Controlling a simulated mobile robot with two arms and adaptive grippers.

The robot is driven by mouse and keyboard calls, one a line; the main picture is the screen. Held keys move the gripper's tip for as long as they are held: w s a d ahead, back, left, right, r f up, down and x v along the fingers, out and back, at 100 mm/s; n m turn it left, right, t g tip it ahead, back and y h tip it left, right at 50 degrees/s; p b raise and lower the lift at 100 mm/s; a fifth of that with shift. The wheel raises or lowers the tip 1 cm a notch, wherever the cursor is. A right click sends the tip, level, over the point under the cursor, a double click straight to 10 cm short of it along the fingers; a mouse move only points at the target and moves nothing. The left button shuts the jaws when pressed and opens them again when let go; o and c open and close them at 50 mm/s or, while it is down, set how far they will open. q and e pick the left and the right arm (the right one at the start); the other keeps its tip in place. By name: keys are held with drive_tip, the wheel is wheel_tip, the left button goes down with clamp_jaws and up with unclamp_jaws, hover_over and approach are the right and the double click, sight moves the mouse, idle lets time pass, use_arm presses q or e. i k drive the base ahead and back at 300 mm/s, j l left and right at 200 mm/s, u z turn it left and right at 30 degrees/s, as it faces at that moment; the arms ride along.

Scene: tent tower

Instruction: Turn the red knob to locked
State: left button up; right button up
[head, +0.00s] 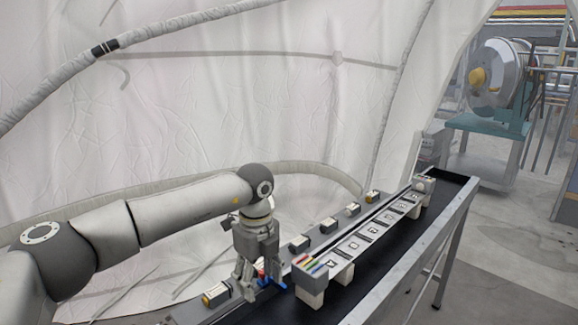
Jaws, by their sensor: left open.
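My left gripper (248,282) points down in the middle of the lower part of the head view, over the long narrow bench. Its fingers are apart and I see nothing held between them. A small blue and red part (266,277) shows right beside the fingers, partly hidden by them. It may include the red knob, but it is too small to tell, and I cannot read its position. I cannot tell whether the fingers touch it. My right gripper is not in view.
A raised rail with square markers (353,245) runs away to the right. Its near end block (311,266) has coloured strips. Several small dark boxes (331,225) line the bench's left side. White tent fabric (250,110) stands close behind. A drum machine (500,75) stands far right.

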sight(263, 276)
drive_tip(key=k, duration=1.05)
